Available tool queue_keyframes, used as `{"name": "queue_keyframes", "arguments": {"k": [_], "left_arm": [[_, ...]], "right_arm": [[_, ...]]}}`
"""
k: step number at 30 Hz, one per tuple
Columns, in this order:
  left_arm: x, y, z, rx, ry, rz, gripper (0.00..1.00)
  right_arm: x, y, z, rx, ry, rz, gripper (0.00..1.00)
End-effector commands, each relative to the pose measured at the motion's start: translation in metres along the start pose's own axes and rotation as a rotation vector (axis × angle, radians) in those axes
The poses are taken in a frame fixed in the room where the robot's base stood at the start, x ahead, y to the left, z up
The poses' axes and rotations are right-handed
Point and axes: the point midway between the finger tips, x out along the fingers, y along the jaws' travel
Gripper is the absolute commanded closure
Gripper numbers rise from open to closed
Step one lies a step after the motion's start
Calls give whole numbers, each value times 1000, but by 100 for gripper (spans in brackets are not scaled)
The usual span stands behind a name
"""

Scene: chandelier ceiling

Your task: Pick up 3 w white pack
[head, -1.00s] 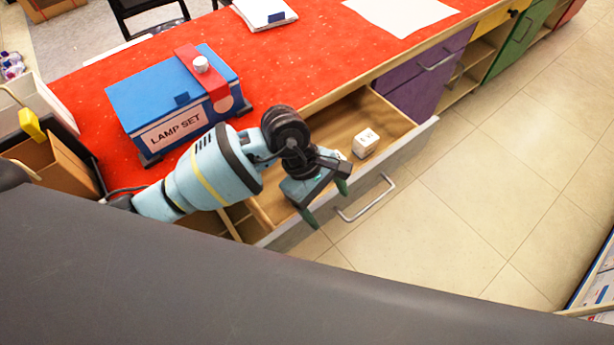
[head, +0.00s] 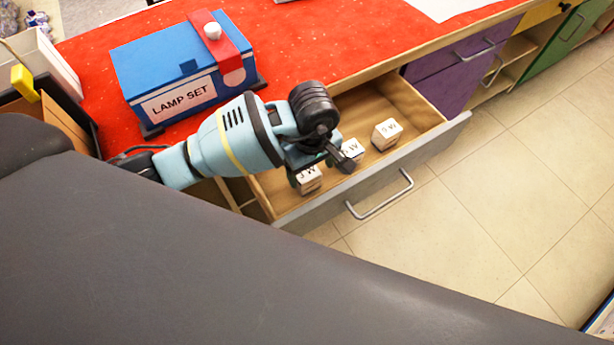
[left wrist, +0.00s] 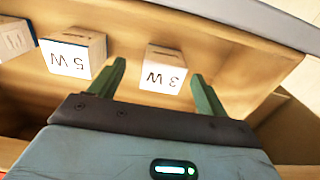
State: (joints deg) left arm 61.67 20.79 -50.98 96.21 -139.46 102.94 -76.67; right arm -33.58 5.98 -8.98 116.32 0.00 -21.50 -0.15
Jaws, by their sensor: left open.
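The 3 W white pack (head: 308,180) is a small white-and-tan box in the open drawer, at its near left end. In the left wrist view the 3 W pack (left wrist: 163,71) shows its label upside down, ahead of and between my two green fingertips. My left gripper (head: 312,167) is open and empty, right over this pack in the head view; its fingers are partly hidden by the wrist. In the left wrist view the left gripper (left wrist: 158,80) has a wide gap between its fingers. My right gripper is not in view.
A 5 W pack (head: 351,149) and another similar pack (head: 387,133) stand farther along the drawer (head: 421,145). The blue lamp set box (head: 180,70) sits on the red counter (head: 330,40). The drawer walls are close to the gripper.

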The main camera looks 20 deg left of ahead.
Motion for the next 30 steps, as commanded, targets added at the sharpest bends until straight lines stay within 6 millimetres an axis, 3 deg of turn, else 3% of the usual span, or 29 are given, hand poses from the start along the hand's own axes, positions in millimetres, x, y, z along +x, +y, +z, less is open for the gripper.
{"name": "queue_keyframes", "arguments": {"k": [13, 22, 30], "left_arm": [[46, -6, -9, 0, -2, 0, 24], [51, -6, -10, 0, 1, 1, 24], [51, -6, -10, 0, 1, 1, 56]], "right_arm": [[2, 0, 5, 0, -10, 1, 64], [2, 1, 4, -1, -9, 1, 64], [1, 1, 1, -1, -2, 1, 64]]}}
